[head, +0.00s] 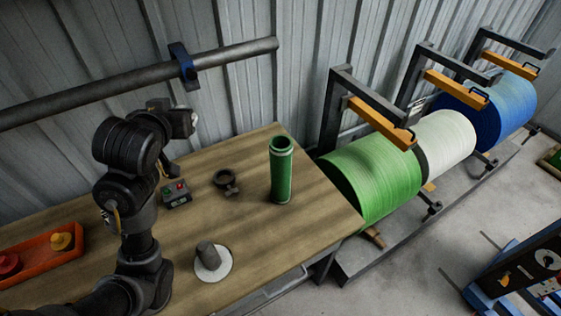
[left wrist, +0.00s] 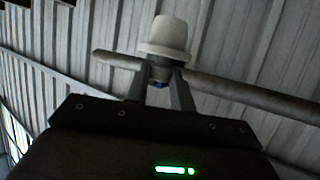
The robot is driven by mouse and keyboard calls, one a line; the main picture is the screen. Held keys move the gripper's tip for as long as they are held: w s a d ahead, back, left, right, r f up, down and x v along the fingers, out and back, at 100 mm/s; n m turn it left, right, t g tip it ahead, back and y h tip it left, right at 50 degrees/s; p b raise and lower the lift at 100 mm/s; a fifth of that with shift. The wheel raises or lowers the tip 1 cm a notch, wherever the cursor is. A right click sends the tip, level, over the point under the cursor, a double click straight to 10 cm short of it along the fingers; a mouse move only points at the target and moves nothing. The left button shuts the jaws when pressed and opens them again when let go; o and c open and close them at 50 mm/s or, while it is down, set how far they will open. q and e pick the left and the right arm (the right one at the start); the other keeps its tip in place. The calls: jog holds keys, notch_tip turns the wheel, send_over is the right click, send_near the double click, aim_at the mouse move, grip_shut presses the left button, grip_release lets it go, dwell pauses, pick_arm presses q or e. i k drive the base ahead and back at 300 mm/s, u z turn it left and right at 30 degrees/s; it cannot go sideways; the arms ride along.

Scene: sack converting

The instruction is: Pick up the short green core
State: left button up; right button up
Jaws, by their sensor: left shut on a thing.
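The green core (head: 281,172) is a hollow tube standing upright on the wooden table, toward its right end. My left gripper (head: 184,122) is at the end of the black arm, above the table and to the left of the core, well apart from it. In the left wrist view my left gripper (left wrist: 163,78) is shut on a pale flanged plug (left wrist: 164,36), not on the core. In the head view the fingers and the plug are too small and dark to make out clearly. My right gripper is not in view.
On the table (head: 315,222) are a dark ring fixture (head: 226,181), a button box (head: 176,194), a grey peg on a white disc (head: 211,262) and an orange tray (head: 40,257). Green (head: 375,178), white and blue rolls stand right. A pipe (head: 110,87) runs along the wall.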

aim_at(280, 146)
jog(key=z, duration=0.05)
jog(key=k, duration=0.5)
jog(key=u, duration=2.6)
jog(key=k, duration=0.9)
jog(key=z, duration=1)
jog(key=i, duration=0.5)
jog(key=u, duration=0.1)
